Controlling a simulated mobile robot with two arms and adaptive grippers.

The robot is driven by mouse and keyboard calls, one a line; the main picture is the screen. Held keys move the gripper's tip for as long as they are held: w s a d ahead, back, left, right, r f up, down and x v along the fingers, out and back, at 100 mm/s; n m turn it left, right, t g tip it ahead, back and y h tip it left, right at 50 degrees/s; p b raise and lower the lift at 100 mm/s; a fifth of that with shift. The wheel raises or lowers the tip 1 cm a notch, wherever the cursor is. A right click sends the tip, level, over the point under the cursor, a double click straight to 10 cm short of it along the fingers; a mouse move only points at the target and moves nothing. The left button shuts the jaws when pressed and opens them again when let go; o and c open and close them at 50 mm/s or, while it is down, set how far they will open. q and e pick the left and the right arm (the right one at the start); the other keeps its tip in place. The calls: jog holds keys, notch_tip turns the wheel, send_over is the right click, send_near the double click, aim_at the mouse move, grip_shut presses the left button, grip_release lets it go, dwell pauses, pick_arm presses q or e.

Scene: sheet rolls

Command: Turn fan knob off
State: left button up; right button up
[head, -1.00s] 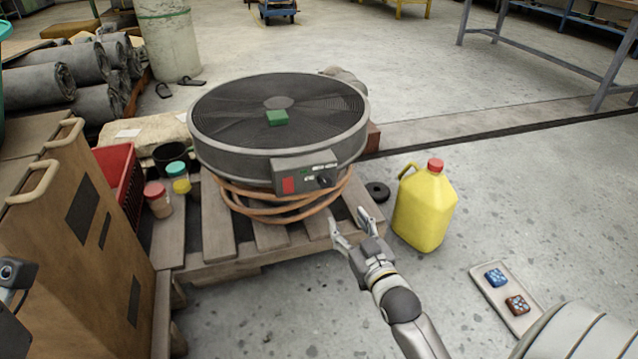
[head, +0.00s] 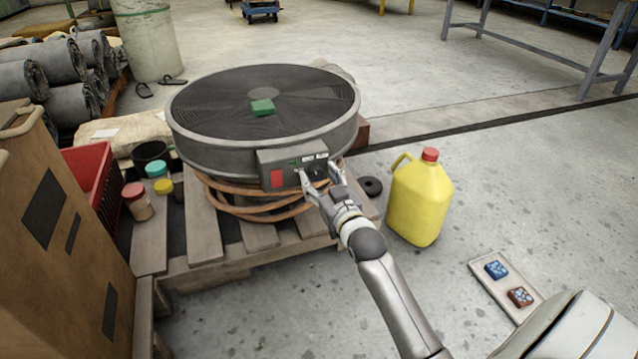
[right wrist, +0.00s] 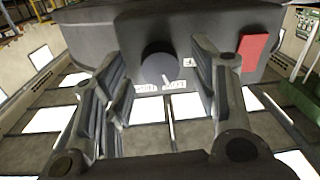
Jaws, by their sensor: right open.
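The large round fan (head: 215,105) lies flat on a wooden pallet, its grille facing up. Its grey control box (head: 290,162) sits on the near side, with a red patch (head: 277,178) and small white labels. The dark round fan knob (right wrist: 160,64) shows in the right wrist view, between my finger pads and close beyond their tips. My right gripper (head: 320,176) is open in front of the box, one finger on each side of the knob. I cannot tell whether the fingers touch it. The knob's setting cannot be read. My left gripper is out of view.
Orange cable (head: 245,207) is coiled under the fan. A yellow jug (head: 418,203) stands on the floor to the right, near a black ring (head: 371,187). Jars (head: 137,202) and a red crate (head: 92,168) are at left. A brown cabinet (head: 60,235) fills the near left.

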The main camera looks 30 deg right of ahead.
jog(key=shift+w+d, duration=0.1)
jog(key=shift+w, duration=0.4)
